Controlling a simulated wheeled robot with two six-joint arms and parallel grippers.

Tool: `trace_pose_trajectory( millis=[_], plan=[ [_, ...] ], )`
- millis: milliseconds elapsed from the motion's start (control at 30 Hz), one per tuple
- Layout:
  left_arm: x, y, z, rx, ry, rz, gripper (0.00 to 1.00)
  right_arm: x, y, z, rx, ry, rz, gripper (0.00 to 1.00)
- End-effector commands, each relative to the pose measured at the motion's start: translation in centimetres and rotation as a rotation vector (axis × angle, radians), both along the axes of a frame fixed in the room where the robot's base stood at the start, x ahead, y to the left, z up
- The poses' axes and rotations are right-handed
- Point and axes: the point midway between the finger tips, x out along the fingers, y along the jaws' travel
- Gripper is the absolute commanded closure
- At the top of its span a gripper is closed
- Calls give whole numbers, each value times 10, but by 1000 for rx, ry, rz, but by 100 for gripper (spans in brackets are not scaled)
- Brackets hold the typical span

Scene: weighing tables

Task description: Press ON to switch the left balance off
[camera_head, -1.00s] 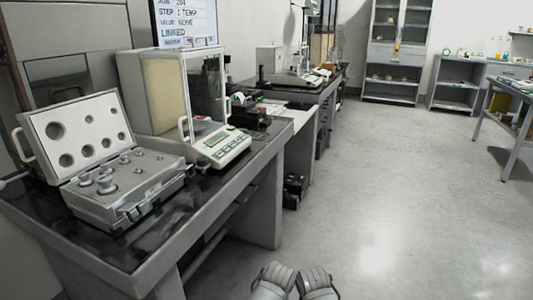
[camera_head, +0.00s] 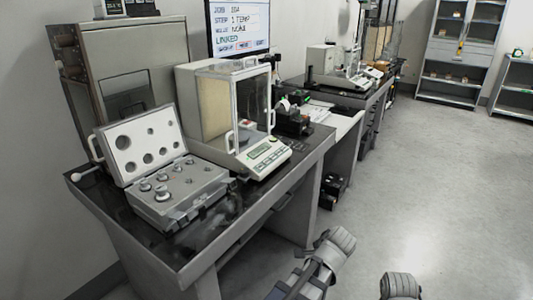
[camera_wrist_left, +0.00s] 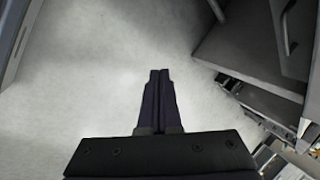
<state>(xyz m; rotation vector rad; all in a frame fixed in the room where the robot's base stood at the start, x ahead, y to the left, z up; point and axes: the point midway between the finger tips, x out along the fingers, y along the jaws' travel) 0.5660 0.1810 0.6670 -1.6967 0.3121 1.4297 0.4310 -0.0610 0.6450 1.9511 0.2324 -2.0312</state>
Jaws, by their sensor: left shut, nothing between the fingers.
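The left balance (camera_head: 221,110) stands on the near dark-topped table, a pale box with a glass weighing chamber. Its sloped front panel (camera_head: 265,157) has a small greenish display and a row of keys. The key labels are too small to read, so I cannot tell which one is ON. My left gripper (camera_wrist_left: 158,75) is shut and empty in the left wrist view, over bare floor and away from the balance. In the head view only parts of my arms show at the bottom. My right gripper is not in view.
An open weight case (camera_head: 178,195) with several metal weights lies left of the balance on the table (camera_head: 130,222). A screen (camera_head: 240,28) stands behind. A small dark device (camera_head: 293,122) sits to the right. A second balance (camera_head: 345,75) is farther back. The floor at right is clear.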

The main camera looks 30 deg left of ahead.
Motion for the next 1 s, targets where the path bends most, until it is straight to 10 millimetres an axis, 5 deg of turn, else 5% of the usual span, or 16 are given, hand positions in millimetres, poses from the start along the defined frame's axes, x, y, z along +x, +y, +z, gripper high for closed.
trace_pose_trajectory(
  millis=[33, 600, 800, 1000],
  plan=[
    [13, 14, 32, 40, -10, -37, 100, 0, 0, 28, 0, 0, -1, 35],
    [104, 160, 228, 603, 31, -518, 100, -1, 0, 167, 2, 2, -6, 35],
    [120, 198, 279, 772, 96, -640, 100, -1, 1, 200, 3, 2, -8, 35],
    [127, 217, 302, 862, 139, -704, 100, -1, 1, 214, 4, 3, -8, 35]
  ],
)
